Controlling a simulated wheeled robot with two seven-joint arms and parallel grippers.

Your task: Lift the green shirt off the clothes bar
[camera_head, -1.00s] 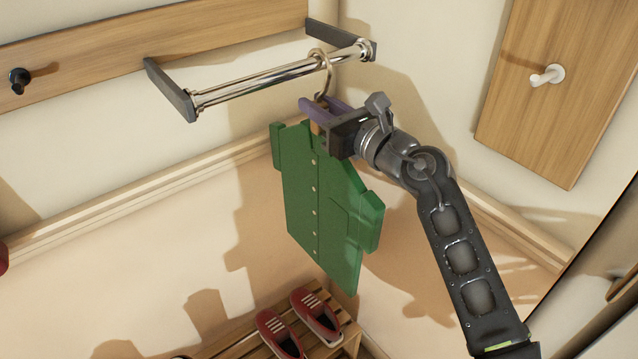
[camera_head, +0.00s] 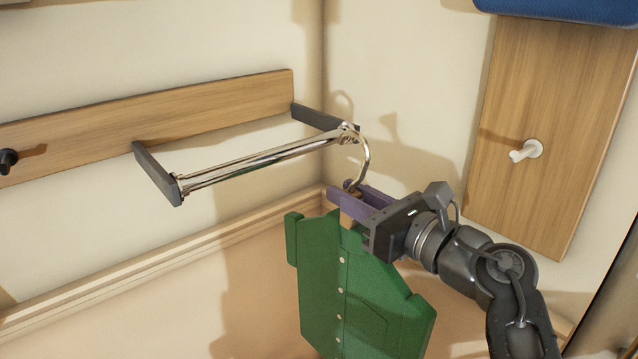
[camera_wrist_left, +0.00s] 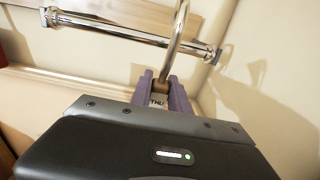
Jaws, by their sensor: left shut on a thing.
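The green shirt (camera_head: 345,285) hangs upright below my left gripper in the head view; its lower edge is cut off by the frame. My left gripper (camera_head: 350,203), with purple fingers, is shut on the neck of the shirt's hanger (camera_head: 365,165), just under the metal hook. It also shows in the left wrist view (camera_wrist_left: 160,92), with the hook (camera_wrist_left: 176,45) rising from between the fingers and crossing in front of the bar. The clothes bar (camera_head: 260,162) is a chrome double rail. The hook's top is at the bar's right end; I cannot tell whether it still rests on it. My right gripper is not in view.
Dark brackets (camera_head: 158,172) hold the bar on a wooden wall board (camera_head: 220,105). A black peg (camera_head: 8,160) is at the far left. A white peg (camera_head: 525,150) is on a wooden panel at the right, below a blue object (camera_head: 565,10). Room in front of the bar is clear.

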